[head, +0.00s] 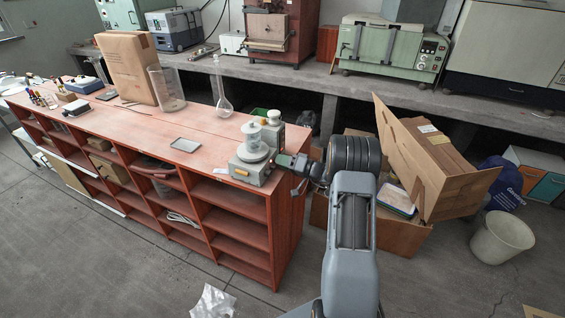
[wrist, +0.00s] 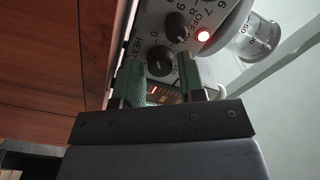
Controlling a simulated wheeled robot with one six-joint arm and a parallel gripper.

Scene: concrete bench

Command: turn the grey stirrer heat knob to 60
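The grey stirrer (head: 262,176) stands at the right end of the red-topped bench with a round pale vessel on it. Its front panel shows close up in the wrist view, with a dark round heat knob (wrist: 160,60) beside the word HEAT. In the head view my gripper (head: 288,161) is at the stirrer's right side. The knob's pointer is not readable.
A grey tray (head: 186,145), a round flask (head: 224,105), a glass beaker (head: 168,90) and a cardboard box (head: 127,68) stand left of the stirrer. An open carton (head: 425,160) is on the right, near my arm. The bench top just left of the stirrer is fairly clear.

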